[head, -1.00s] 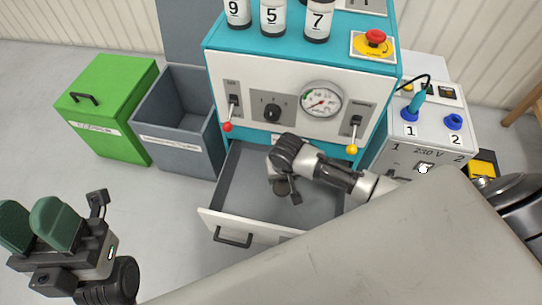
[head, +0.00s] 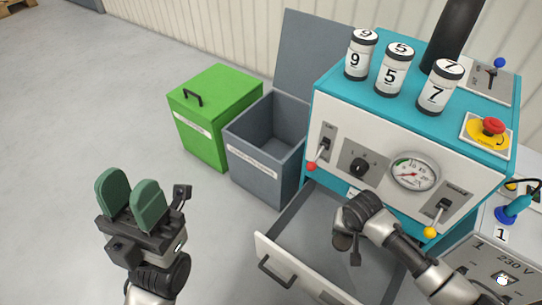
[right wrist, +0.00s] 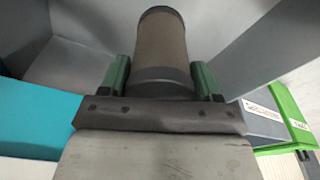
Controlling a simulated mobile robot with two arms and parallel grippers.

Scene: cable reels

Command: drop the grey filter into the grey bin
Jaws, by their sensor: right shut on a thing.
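The grey filter (right wrist: 161,45) is a cylinder with a brownish-grey middle and dark end bands. My right gripper (right wrist: 162,80) is shut on it, with a green finger on each side. In the head view my right wrist is over the open drawer; its fingers and the filter are hidden there. The grey bin (head: 252,168) stands left of the machine with its grey lid (head: 318,62) raised; its visible inside looks empty. It also shows in the right wrist view (right wrist: 262,122). My left gripper (head: 131,201) is empty, its green fingers apart, above the floor.
A closed green bin (head: 208,138) stands left of the grey bin. The open drawer (head: 280,270) juts from the teal machine (head: 345,95), which has levers and a gauge. Bottles numbered 9, 5 and 7 stand on top.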

